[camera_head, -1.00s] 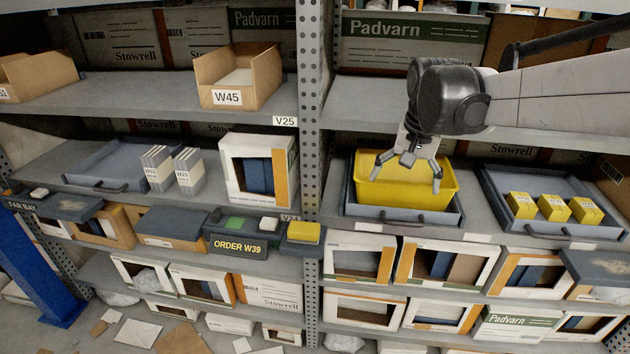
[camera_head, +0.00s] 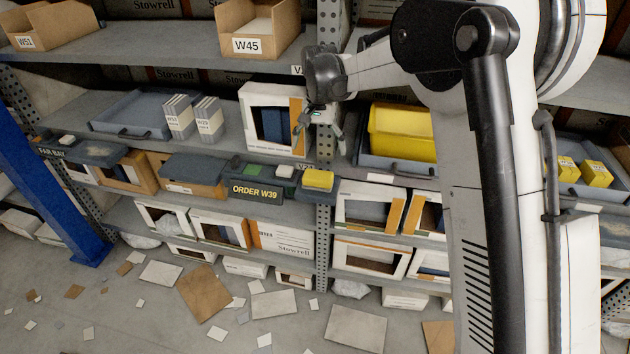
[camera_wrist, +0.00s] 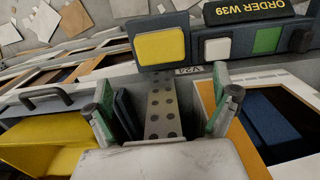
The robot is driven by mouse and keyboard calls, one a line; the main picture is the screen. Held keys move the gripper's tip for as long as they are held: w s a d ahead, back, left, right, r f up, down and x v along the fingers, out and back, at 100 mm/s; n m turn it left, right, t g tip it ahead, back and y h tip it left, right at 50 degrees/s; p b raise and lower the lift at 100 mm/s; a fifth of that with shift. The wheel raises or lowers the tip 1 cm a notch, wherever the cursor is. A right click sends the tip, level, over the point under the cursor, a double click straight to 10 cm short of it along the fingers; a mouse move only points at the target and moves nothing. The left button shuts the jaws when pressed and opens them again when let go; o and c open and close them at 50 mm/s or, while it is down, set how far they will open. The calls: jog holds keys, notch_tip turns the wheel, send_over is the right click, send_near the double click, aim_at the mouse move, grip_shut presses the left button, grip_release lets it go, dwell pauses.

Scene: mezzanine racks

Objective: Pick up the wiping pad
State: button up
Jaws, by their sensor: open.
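A yellow pad (camera_head: 318,180), which looks like the wiping pad, lies on a small dark tray at the shelf front, beside the rack upright. In the wrist view the yellow pad (camera_wrist: 160,47) is at top centre, beyond the fingertips. My gripper (camera_head: 319,138) is above the pad in the head view, in front of the perforated upright. In the wrist view my gripper (camera_wrist: 165,108) has its fingers spread, with nothing between them. The pad is apart from the fingers.
The ORDER W39 holder (camera_head: 256,190) with a green and a white block adjoins the pad on the left. A white open-front box (camera_head: 272,97) stands behind it. A yellow bin (camera_head: 402,135) in a grey tray is to the right. Scraps litter the floor.

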aim_at(318, 175)
notch_tip(318, 175, down, 11)
jog(key=shift+b, duration=0.35)
jog(key=c, duration=1.3)
jog(key=shift+o, duration=0.2)
jog(key=shift+r, duration=0.15)
jog(key=shift+s+r, duration=0.1)
jog(key=shift+r, duration=0.45)
notch_tip(318, 175, up, 3)
jog(key=shift+f, duration=0.2)
jog(key=s+a+r, duration=0.7)
jog(key=s+a, duration=0.1)
jog(key=shift+s+p, duration=0.25)
jog(key=shift+p, duration=0.1)
